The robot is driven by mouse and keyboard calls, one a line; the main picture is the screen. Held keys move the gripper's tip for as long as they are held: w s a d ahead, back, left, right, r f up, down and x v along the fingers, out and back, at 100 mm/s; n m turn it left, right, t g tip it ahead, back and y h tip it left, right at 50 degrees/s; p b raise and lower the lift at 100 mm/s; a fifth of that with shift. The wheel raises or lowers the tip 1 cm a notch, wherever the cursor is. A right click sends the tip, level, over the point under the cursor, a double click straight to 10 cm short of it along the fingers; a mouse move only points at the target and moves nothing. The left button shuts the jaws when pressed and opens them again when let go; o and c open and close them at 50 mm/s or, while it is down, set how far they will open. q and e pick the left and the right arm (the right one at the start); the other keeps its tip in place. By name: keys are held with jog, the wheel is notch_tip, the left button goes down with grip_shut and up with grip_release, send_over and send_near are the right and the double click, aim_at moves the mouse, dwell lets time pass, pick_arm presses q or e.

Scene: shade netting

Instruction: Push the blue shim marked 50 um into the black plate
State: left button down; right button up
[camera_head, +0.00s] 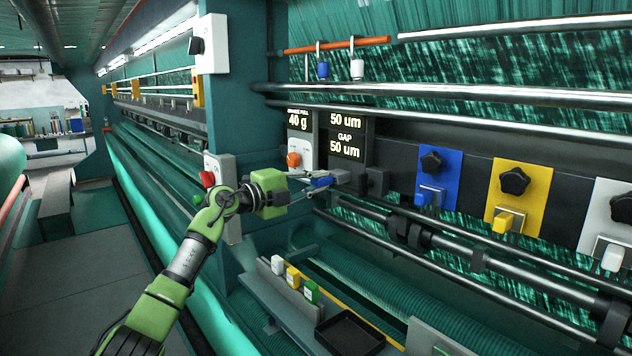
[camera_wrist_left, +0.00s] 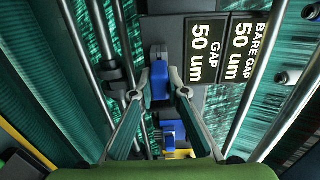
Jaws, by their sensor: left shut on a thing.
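My left gripper (camera_head: 318,184) reaches in from the left and is shut on a blue shim (camera_head: 322,182). In the left wrist view the shim (camera_wrist_left: 160,86) sits between the two fingertips (camera_wrist_left: 160,88), its far end at a grey metal piece. A dark block (camera_head: 376,182), which may be the black plate, stands just to the right of the held shim. I cannot tell how deep the shim sits, and its marking is not readable. The display (camera_head: 346,134) above reads 50 um twice, the lower one labelled GAP. My right gripper is not in view.
A blue plate (camera_head: 452,168), a yellow plate (camera_head: 536,180) and a white plate (camera_head: 615,205) with black knobs line the rail to the right. Below, white, yellow and green pieces (camera_head: 292,278) stand beside a black tray (camera_head: 350,335). Metal bars (camera_head: 450,250) run across the machine.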

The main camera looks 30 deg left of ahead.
pick_arm(q)
jog(key=shift+w+d+p, duration=0.2)
jog(key=shift+w+p, duration=0.1)
jog(key=shift+w, duration=0.1)
jog(key=c, duration=1.9)
grip_release()
jog(key=shift+w, duration=0.1)
jog(key=v, duration=1.2)
jog(key=shift+d, duration=0.15)
